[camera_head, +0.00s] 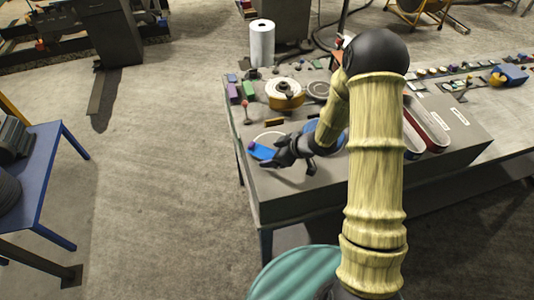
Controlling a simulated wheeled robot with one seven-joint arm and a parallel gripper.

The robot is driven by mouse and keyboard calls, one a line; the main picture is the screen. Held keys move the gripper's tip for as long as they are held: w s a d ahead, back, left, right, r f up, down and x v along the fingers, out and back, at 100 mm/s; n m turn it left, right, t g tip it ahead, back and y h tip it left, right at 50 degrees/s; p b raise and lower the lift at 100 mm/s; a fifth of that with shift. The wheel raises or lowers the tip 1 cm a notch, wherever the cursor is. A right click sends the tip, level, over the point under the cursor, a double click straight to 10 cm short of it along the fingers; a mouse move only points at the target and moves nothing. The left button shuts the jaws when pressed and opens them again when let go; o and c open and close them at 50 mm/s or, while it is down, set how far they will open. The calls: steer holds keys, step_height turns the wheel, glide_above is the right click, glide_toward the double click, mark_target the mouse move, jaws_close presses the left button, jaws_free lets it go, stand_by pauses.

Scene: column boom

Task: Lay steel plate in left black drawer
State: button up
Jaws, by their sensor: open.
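My gripper (294,163) is open, low over the near left part of the grey workbench (285,208). A blue piece (261,151) lies just left of its fingers, at the front of a pale round disc (268,138). I see nothing between the jaws, though the view there is small and dark. I cannot pick out a steel plate for certain. I cannot tell a left black drawer from the other dark shapes either, and my arm hides part of the bench top.
A tan round item (285,95), a grey round dish (318,90) and a white roll (262,43) stand behind. Long red-edged trays (428,122) lie right of my arm. A blue table (40,170) stands left. The floor between is clear.

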steer(key=shift+w+a+f, duration=0.2)
steer(key=shift+a+f, duration=0.1)
steer(key=shift+f, duration=0.05)
steer(key=shift+c, duration=0.3)
jaws_close()
steer(key=shift+r, duration=0.1)
steer(key=shift+r, duration=0.1)
step_height(320, 180, up, 10)
stand_by(0.5)
stand_by(0.5)
